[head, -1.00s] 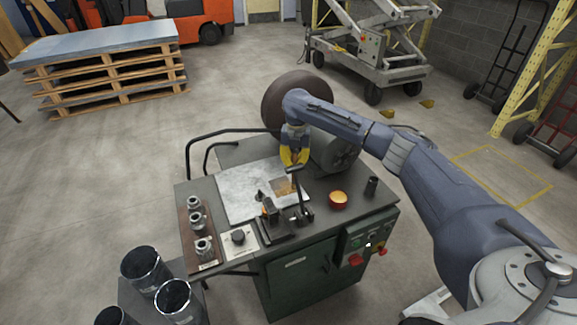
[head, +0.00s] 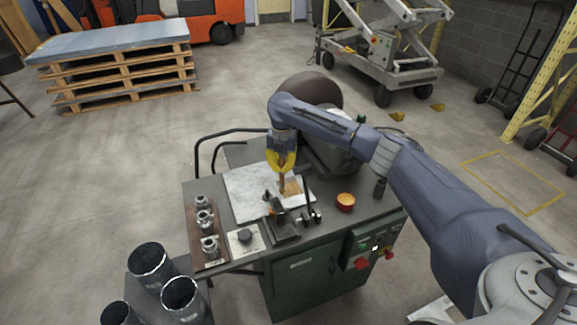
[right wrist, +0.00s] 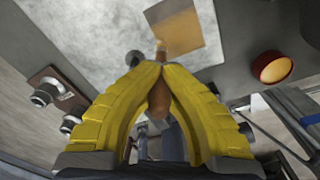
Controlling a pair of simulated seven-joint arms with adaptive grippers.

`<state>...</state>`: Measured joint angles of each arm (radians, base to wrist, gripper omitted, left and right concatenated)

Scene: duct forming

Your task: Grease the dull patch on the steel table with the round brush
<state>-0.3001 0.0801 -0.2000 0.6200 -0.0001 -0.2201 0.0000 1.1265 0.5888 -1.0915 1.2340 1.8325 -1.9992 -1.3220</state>
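The light steel table top (head: 243,194) lies flat on the green machine bench and also shows in the right wrist view (right wrist: 85,20). The dull patch is a tan square (head: 292,188) near its right side; it also shows in the right wrist view (right wrist: 182,34). My right gripper (head: 281,172) is shut on the round brush, whose brown handle (right wrist: 158,98) shows between its yellow fingers. The brush points down by the patch's left edge. Its bristles are small, and I cannot tell whether they touch. My left gripper is out of view.
A round pot with orange contents (head: 345,201) stands right of the steel top. A black clamp (head: 284,228) with a lever stands in front. Several metal fittings sit on a brown board (head: 207,232) at left. A motor and large disc (head: 318,90) are behind.

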